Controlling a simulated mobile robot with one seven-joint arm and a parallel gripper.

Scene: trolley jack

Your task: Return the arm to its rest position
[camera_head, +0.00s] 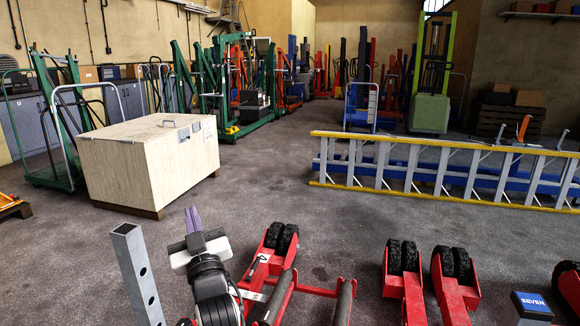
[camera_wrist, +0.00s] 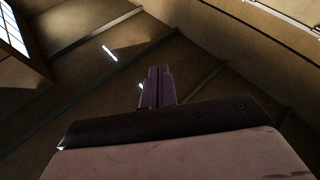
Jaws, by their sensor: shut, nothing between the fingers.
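My gripper (camera_head: 193,218) is at the lower left of the head view, in front of the wooden crate. Its purple fingers point upward and lie together, with nothing between them. My arm below it is dark and runs down to the bottom edge. In the wrist view the shut fingers (camera_wrist: 157,86) stand up at the centre against brown panels and beams, well clear of any object. The lower part of my arm is out of view.
A grey perforated post (camera_head: 138,275) stands just left of my arm. Red wheeled frames (camera_head: 405,290) stand low to the right. A pale wooden crate (camera_head: 125,170) is behind. A yellow-edged ladder (camera_head: 450,170) lies at right. Open floor (camera_head: 275,190) lies between.

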